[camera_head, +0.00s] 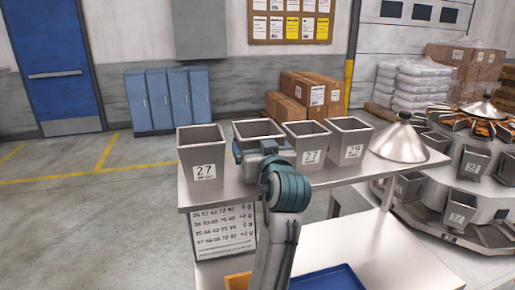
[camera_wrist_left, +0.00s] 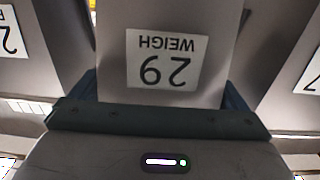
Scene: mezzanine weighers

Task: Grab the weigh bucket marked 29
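A grey tapered weigh bucket (camera_head: 258,127) stands second from left in a row on a steel table; my left gripper hides its front in the head view. In the left wrist view this bucket (camera_wrist_left: 165,25) shows an upside-down label reading 29 WEIGH. My left gripper (camera_head: 264,148) is at its front, with a dark blue finger beside each side wall in the left wrist view (camera_wrist_left: 162,95). I cannot tell whether the fingers press on it. Another bucket marked 29 (camera_head: 352,145) stands at the right of the row. My right gripper is out of view.
Buckets marked 27 stand close on both sides, left (camera_head: 203,158) and right (camera_head: 308,148). A steel cone (camera_head: 399,141) sits at the table's (camera_head: 330,178) right end. A blue tray (camera_head: 328,280) lies on the lower level. A round weigher with more buckets (camera_head: 470,165) is at right.

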